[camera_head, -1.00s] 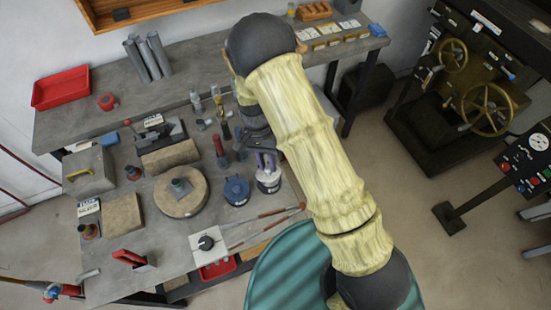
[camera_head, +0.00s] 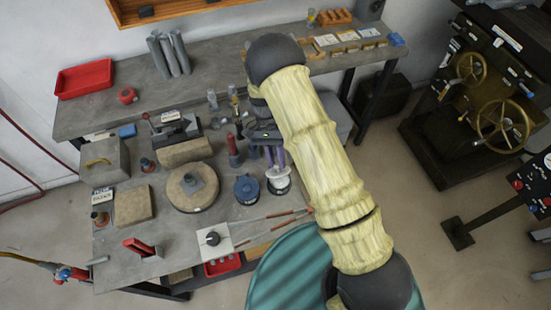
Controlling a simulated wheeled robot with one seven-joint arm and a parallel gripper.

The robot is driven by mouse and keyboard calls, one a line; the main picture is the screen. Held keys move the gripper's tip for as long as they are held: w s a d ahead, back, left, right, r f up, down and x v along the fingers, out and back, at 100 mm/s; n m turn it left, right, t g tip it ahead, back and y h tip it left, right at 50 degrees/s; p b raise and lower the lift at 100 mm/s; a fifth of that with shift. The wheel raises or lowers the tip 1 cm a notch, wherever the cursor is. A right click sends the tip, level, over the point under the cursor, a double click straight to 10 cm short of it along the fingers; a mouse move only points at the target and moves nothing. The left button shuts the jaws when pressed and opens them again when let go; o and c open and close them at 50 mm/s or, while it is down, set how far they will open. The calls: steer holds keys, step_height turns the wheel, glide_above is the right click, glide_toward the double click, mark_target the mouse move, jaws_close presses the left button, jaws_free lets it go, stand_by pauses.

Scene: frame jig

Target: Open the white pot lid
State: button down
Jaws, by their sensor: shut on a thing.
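The small white pot (camera_head: 279,187) stands near the front right of the grey workbench, just right of a blue lidded pot (camera_head: 247,189). My gripper (camera_head: 275,167) points down over the white pot, its purple fingers shut on the white pot's lid (camera_head: 277,173). The lid is at the top of the pot. I cannot tell whether there is a gap between lid and pot. My arm comes in from the right and hides part of the bench behind the gripper.
A red-handled tool (camera_head: 234,152) stands close to the left of my gripper. A round stone-coloured disc (camera_head: 193,188) lies farther left. Long rods (camera_head: 272,217) and a white plate with a black knob (camera_head: 212,239) lie in front.

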steer(key=c, duration=1.2)
jaws_free()
steer(key=b+v, duration=0.4)
steer(key=v, duration=1.3)
steer(key=shift+w, duration=0.25)
steer(key=shift+r, duration=0.1)
